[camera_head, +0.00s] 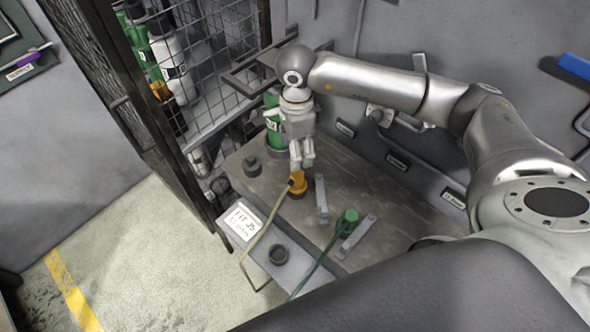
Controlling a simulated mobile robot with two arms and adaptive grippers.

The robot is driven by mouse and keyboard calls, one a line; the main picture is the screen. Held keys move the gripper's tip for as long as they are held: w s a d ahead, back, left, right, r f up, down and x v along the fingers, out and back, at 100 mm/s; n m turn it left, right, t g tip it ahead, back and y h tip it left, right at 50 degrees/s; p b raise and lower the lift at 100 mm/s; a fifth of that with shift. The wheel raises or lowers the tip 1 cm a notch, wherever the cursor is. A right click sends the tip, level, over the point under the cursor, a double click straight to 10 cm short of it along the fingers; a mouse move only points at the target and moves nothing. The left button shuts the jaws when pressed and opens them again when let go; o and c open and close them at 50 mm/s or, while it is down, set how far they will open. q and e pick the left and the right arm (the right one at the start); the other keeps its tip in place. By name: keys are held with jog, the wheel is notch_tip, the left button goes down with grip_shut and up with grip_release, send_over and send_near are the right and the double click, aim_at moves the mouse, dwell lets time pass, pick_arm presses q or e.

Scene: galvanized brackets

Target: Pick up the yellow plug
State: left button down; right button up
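The yellow plug (298,182) is on the workbench (345,183), with a tan cord running from it toward the front edge. My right gripper (302,164) points down directly above the plug, its fingertips at or just over the plug's top. The two fingers are close together with a narrow gap. I cannot tell whether they touch or grip the plug. The plug's underside is hidden. My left gripper is not in view.
A green plug (349,216) with a green cord lies right of the yellow one, near metal brackets (321,199). A wire-mesh cabinet (205,60) borders the left.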

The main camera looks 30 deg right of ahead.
aim_at(299, 173)
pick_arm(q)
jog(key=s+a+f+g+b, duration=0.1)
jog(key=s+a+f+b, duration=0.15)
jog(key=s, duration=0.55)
pick_arm(e)
jog(key=f, duration=0.2)
jog(key=s+f, duration=0.1)
jog(key=f, duration=0.1)
jog(key=shift+s, duration=0.15)
jog(key=shift+f, duration=0.4)
notch_tip(299, 173, down, 3)
jog(key=shift+r+b, duration=0.15)
jog(key=shift+b, duration=0.15)
notch_tip(299, 173, down, 2)
jog(key=shift+f+b, duration=0.15)
jog(key=shift+b, duration=0.4)
jog(key=shift+f, duration=0.1)
jog(key=shift+c, duration=1.1)
jog(key=c, duration=0.7)
grip_shut()
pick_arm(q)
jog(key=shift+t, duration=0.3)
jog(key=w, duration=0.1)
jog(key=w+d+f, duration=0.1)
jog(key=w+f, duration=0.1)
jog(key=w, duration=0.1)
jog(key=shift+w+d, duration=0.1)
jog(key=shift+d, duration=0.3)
pick_arm(e)
jog(key=shift+r, duration=0.2)
